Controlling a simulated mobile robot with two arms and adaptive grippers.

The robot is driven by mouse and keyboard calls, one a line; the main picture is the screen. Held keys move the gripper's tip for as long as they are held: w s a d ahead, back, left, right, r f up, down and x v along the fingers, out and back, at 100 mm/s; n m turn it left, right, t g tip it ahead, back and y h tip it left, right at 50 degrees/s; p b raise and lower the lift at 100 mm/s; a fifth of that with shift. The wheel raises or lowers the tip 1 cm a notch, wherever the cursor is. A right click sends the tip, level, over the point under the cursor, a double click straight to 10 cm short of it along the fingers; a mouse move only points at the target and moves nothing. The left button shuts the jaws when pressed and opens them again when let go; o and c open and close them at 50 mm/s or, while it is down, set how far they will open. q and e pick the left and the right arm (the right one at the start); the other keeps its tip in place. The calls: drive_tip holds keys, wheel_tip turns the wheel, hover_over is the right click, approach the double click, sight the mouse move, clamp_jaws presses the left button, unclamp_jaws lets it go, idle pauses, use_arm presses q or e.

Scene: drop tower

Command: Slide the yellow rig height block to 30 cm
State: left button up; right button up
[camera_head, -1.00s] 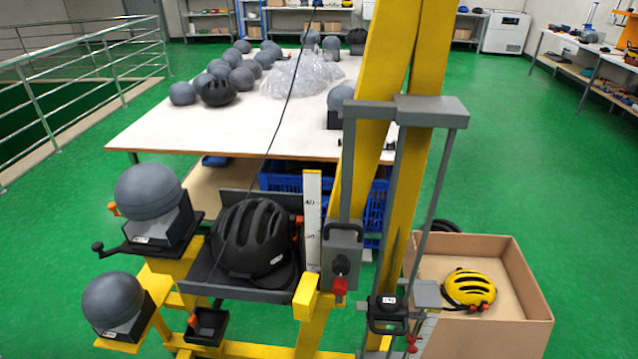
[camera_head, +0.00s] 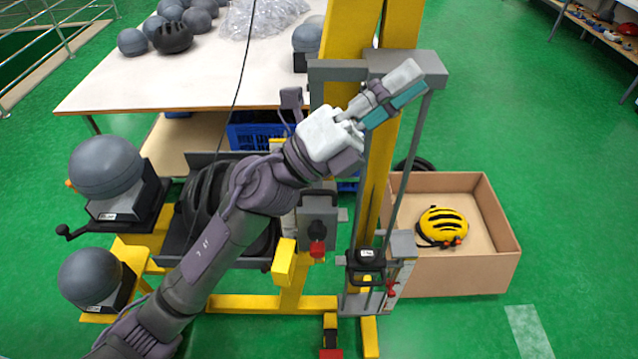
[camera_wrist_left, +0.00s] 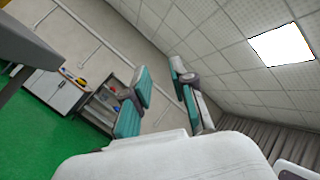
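The yellow rig (camera_head: 402,32) stands in the middle of the head view. A dark block with a handle and small label (camera_head: 367,266) sits low on its rails, beside a white scale (camera_head: 401,285) with a red pointer. A grey block with a red knob (camera_head: 318,220) is to its left; a plain yellow block (camera_head: 284,262) is lower left. I cannot tell which is the height block; scale numbers are unreadable. My left gripper (camera_head: 412,88) is raised by the rig's upper crossbar, fingers apart and empty; the fingers also show in the wrist view (camera_wrist_left: 160,88). My right gripper is out of view.
Grey headforms (camera_head: 105,168) stand at the left. A cardboard box (camera_head: 478,272) holding a yellow helmet (camera_head: 442,227) is right of the rig. A white table (camera_head: 190,85) is behind. Green floor is clear at far right.

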use_arm(q)
drive_tip(key=s+d+f+m+g+y, duration=0.25)
drive_tip(key=s+d+m+g, duration=0.2)
drive_tip(key=m+g, duration=0.35)
drive_tip(key=m+t+y, duration=0.5)
drive_tip(key=m+y, duration=0.3)
drive_tip(key=y, duration=1.4)
approach(320, 191)
drive_tip(key=p+x, duration=0.4)
drive_tip(key=x, duration=0.3)
drive_tip(key=shift+p, duration=0.4)
drive_tip(key=shift+w+f, duration=0.2)
drive_tip(key=shift+f, duration=0.45)
clamp_jaws()
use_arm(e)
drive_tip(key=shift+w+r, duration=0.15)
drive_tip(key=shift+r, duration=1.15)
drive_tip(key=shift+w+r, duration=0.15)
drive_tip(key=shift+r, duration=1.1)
